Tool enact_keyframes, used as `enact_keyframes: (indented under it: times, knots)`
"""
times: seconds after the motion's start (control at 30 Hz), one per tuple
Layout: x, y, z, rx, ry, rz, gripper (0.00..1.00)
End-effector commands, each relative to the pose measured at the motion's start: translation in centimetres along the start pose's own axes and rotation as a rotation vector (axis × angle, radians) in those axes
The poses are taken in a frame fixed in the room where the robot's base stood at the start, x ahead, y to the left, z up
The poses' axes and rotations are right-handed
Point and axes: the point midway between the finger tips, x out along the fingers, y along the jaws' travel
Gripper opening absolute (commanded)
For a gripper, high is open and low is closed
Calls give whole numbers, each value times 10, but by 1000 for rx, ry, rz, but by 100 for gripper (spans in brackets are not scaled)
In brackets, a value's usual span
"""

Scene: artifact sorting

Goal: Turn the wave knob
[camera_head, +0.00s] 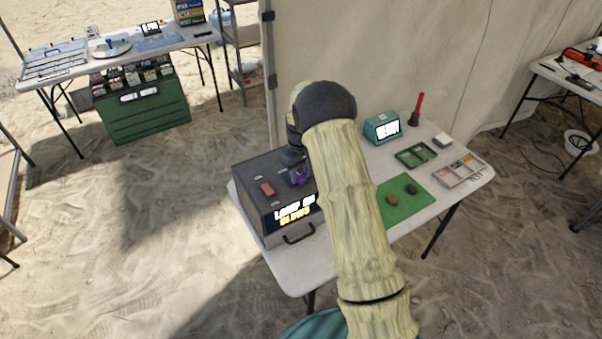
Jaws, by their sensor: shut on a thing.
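A dark grey box (250,205) stands at the left end of the white table, with a lit display (294,213) on its front, partly hidden by my arm. The display shows white letters that seem to read "LAMP ON" above yellow letters. My gripper (299,176) points down at the top of the box, right of the red control. It is shut at a small purple part there, apparently the wave knob; the knob itself is mostly hidden by the gripper and too small to make out.
A canvas wall (400,50) stands behind. Sand at the left is open.

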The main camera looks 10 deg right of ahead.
Motion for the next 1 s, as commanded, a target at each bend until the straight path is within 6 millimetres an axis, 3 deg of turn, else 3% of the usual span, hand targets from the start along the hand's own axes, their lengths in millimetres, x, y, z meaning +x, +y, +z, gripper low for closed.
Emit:
enact_keyframes:
  times: [0.7, 1.0]
  knots:
    - [-1, 1, 0, 667, 3, 3, 11]
    - [-1, 1, -1, 844, 4, 1, 11]
